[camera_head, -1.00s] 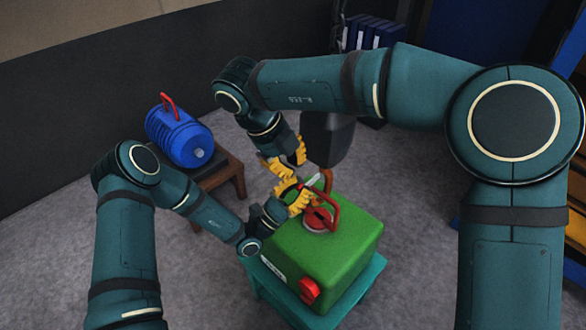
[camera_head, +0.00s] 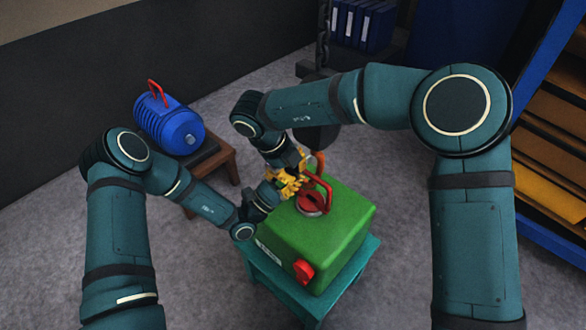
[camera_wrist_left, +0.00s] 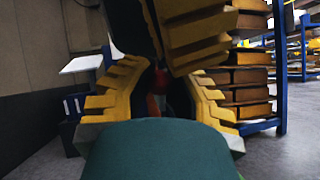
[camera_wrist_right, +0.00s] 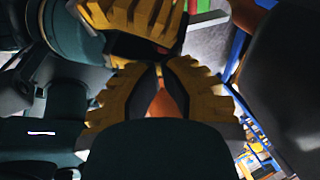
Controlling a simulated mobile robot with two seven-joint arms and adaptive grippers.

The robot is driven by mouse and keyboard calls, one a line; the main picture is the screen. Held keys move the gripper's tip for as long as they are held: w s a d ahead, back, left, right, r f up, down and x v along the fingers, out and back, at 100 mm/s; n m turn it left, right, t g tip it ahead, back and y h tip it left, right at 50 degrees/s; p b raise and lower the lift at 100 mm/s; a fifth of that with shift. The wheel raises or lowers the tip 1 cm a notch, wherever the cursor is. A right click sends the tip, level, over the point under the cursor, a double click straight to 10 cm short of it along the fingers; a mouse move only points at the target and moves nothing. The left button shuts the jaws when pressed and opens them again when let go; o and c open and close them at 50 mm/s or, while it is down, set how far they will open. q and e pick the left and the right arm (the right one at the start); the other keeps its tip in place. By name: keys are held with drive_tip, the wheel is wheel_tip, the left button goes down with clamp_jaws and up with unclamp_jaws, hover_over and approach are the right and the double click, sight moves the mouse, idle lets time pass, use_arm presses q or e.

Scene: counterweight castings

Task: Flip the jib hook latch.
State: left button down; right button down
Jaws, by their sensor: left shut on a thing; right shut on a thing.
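The orange jib hook (camera_head: 319,160) hangs below a dark hook block (camera_head: 316,138), just above and behind the red handle of the green casting. My right gripper (camera_head: 290,182) is shut on the hook; orange shows between its fingers in the right wrist view (camera_wrist_right: 160,102). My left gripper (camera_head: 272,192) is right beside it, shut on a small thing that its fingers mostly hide. A bit of red (camera_wrist_left: 160,80) shows there in the left wrist view, seemingly the latch. Which way the latch lies cannot be told. The two grippers' fingers crowd together.
The green casting (camera_head: 335,225) with a red knob (camera_head: 303,270) stands on a teal stand (camera_head: 342,296) under the hook. A blue casting (camera_head: 170,125) sits on a brown stool (camera_head: 222,160) at left. Shelving (camera_head: 555,150) stands at right. Grey floor lies free between.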

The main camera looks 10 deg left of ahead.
drive_tip(key=shift+w+a+f, duration=0.1)
drive_tip(key=shift+a+f, duration=0.15)
drive_tip(key=shift+f, duration=0.4)
drive_tip(key=shift+h, duration=0.3)
